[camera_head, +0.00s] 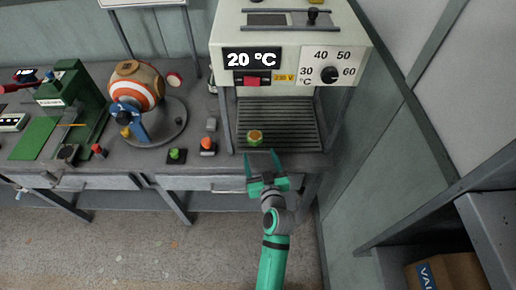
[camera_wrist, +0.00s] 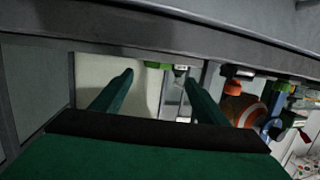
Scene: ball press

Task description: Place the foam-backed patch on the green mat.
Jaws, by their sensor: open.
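The green mat (camera_head: 36,138) lies flat on the bench at the far left, in front of a dark green press. A small round piece with an orange top and a yellow-green edge (camera_head: 255,137) sits on the grille under the heater; I cannot tell for sure that it is the foam-backed patch. My gripper (camera_head: 261,158) is open and empty at the bench's front edge, just in front of that piece. In the wrist view my two fingers (camera_wrist: 157,78) are spread apart, with the bench edge beyond them.
The heater (camera_head: 290,30) reading 20 °C overhangs the grille. Left of it are red and green buttons (camera_head: 207,145) and an orange-white striped ball (camera_head: 137,88) on a round stand. A shelf (camera_head: 485,215) stands at right.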

